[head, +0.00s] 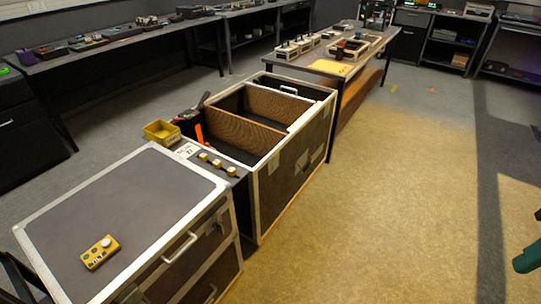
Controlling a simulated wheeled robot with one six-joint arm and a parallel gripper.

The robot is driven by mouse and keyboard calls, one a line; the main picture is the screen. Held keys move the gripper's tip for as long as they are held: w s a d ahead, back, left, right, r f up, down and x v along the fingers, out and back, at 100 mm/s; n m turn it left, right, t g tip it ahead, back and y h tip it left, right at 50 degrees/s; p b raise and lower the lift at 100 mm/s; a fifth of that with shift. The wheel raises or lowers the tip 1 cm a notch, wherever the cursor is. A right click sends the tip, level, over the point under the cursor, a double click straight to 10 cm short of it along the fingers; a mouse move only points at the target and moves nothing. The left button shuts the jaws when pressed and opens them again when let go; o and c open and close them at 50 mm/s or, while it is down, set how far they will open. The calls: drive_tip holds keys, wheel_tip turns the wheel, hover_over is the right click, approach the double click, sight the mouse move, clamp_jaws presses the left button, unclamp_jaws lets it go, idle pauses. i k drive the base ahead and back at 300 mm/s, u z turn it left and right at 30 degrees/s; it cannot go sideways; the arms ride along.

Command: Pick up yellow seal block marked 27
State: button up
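A yellow block (100,252) with a round pale knob and dark markings lies on the grey top of the near case (150,180), toward its front left. Its marking is too small to read. Several small yellow pieces with pale tops (217,163) stand in a row on a dark ledge between the two cases. A white label (186,150) with dark print lies beside them; I cannot read it surely. I cannot tell which yellow piece bears 27. My gripper is not in view.
A larger open case (290,190) with brown inner panels stands behind the near case. A yellow tray (161,132) and dark tools with orange parts sit by the ledge. A table (313,67) stands beyond. Floor to the right is open; a green shape (527,258) cuts the right edge.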

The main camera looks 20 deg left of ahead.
sight(232, 171)
drive_tip(key=z, duration=0.05)
drive_tip(key=i, duration=0.7)
drive_tip(key=u, duration=0.65)
drive_tip(key=i, duration=0.85)
drive_tip(key=u, duration=0.7)
